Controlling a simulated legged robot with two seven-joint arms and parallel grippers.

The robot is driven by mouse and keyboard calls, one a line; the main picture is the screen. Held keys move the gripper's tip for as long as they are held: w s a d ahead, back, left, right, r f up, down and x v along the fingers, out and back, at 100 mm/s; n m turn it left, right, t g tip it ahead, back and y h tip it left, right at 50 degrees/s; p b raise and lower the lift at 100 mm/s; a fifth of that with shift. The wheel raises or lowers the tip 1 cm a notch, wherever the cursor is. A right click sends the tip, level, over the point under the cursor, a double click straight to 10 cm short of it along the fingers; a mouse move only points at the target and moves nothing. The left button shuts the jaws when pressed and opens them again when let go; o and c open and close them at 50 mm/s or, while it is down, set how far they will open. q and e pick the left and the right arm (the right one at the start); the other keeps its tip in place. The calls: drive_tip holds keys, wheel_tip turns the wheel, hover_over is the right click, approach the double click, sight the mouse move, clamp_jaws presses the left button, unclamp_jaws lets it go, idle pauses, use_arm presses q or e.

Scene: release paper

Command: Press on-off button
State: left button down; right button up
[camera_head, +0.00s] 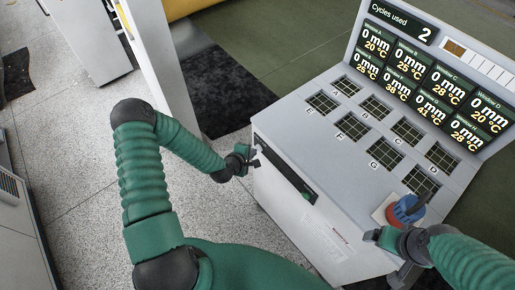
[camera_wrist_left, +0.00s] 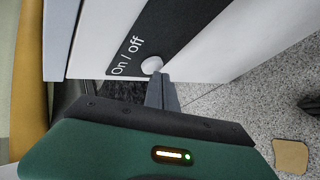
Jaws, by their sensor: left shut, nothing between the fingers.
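The on-off button is a small round white knob (camera_wrist_left: 151,65) beside the words "On / off" on a dark strip (camera_wrist_left: 172,32) in the left wrist view. My left gripper (camera_wrist_left: 160,76) is shut and empty, its fingertips right at the button's lower edge; I cannot tell whether they touch it. In the head view my left gripper (camera_head: 254,158) is at the left end of the dark strip (camera_head: 285,172) on the machine's front, and the button is too small to make out. My right gripper (camera_head: 373,236) is at the machine's front right; its jaw state is unclear.
The grey machine (camera_head: 335,135) has several gridded windows on top and a display panel (camera_head: 420,75) reading "Cycles used 2". A blue and red knob (camera_head: 405,210) is near my right gripper. Speckled floor (camera_head: 75,150) lies open at left.

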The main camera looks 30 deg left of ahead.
use_arm(q)
drive_tip(key=s+a, duration=0.2)
drive_tip(key=s, duration=0.3)
drive_tip(key=shift+s+a+p, duration=0.15)
drive_tip(key=shift+s+p, duration=0.15)
drive_tip(key=shift+p, duration=0.1)
drive_tip(key=s+d+r+m+g, duration=0.3)
drive_tip(key=s+d+r+m, duration=0.3)
drive_tip(key=r+m, duration=0.4)
drive_tip(key=s+d+r+m+g, duration=0.4)
drive_tip(key=s+d+r+m, duration=0.2)
drive_tip(key=r+m, duration=0.4)
drive_tip(key=shift+a, duration=0.1)
